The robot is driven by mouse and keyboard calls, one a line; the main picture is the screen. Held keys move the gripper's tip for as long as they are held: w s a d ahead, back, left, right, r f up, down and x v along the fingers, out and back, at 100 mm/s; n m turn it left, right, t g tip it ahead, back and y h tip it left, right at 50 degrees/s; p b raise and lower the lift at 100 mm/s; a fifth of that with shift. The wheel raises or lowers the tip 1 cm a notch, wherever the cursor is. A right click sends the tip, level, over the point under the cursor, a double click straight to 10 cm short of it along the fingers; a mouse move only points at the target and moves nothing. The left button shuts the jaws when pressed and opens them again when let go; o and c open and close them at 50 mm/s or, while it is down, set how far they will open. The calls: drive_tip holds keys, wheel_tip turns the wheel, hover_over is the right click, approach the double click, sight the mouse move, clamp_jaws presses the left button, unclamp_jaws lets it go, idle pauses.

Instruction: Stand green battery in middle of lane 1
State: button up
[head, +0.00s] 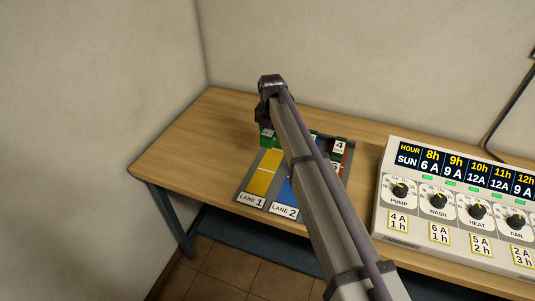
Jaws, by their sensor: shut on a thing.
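A green battery (266,138) shows in the head view just under my gripper (264,122), at the far end of lane 1. My gripper is shut on it; the fingertips are small and partly hidden by my arm. Lane 1 (264,172) is a yellow strip on a grey board, with its label (251,199) at the near end. The battery's foot is hard to see, so I cannot tell whether it touches the board.
Lane 2 (286,194) is blue and partly hidden behind my arm. A control panel (455,205) with dials stands on the right. The wooden table (195,150) is clear on the left.

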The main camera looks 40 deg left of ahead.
drive_tip(key=f+b, duration=0.6)
drive_tip(key=shift+d+f+b, duration=0.3)
drive_tip(key=shift+d+b, duration=0.05)
drive_tip(key=shift+b, duration=0.05)
drive_tip(key=shift+r, duration=0.1)
wheel_tip(320, 180, down, 4)
drive_tip(key=b, duration=0.3)
drive_tip(key=shift+b, duration=0.4)
drive_tip(key=shift+r+p, duration=0.3)
drive_tip(key=shift+r, duration=0.05)
drive_tip(key=shift+f, duration=0.25)
drive_tip(key=o, duration=1.3)
drive_tip(key=shift+r, duration=0.1)
